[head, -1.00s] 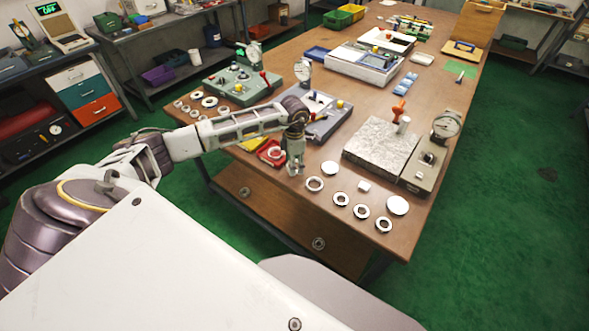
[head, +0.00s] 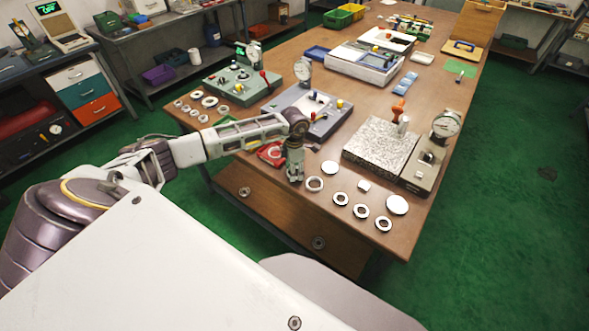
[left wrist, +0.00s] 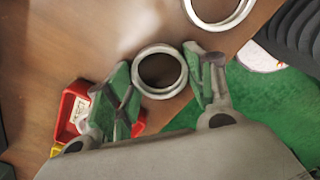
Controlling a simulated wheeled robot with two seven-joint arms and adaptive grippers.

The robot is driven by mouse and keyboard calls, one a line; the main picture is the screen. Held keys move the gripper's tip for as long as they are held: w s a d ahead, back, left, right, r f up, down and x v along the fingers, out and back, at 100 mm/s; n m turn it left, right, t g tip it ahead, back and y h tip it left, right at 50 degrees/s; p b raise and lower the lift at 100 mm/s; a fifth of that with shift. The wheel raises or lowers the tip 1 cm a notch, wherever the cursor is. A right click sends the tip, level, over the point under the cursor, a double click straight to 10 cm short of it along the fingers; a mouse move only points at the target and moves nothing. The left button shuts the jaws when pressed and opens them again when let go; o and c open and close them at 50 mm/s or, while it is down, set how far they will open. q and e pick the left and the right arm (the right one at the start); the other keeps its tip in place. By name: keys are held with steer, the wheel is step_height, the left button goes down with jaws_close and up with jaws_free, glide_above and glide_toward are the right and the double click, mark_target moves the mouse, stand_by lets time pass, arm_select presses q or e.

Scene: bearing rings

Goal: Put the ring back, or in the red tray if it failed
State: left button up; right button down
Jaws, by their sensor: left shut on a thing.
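My left gripper (head: 294,180) is low over the near edge of the wooden table. In the left wrist view, the gripper (left wrist: 160,82) is shut on a metal ring (left wrist: 160,72), held upper-middle between its green-padded fingers. In the head view I cannot make out this ring behind the fingers. The red tray (head: 270,154) lies just left of the gripper, partly hidden by my arm. It also shows at the left in the left wrist view (left wrist: 68,104), with a pale label inside. My right gripper is not in view.
Several rings and white discs lie along the near right edge, including a ring (head: 361,211) and a disc (head: 397,205). A grey gauge fixture (head: 325,122) stands behind the gripper, a granite plate (head: 378,148) to the right. More rings (head: 197,95) lie at the left.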

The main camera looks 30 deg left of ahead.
arm_select(q)
steer(key=o, duration=0.9)
steer(key=shift+o, duration=0.8)
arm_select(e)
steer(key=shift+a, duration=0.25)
arm_select(q)
steer(key=shift+r, duration=0.1)
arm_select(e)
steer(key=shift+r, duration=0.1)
arm_select(q)
steer(key=shift+r, duration=0.7)
step_height(320, 180, up, 11)
steer(key=b, duration=0.1)
steer(key=shift+f, duration=0.2)
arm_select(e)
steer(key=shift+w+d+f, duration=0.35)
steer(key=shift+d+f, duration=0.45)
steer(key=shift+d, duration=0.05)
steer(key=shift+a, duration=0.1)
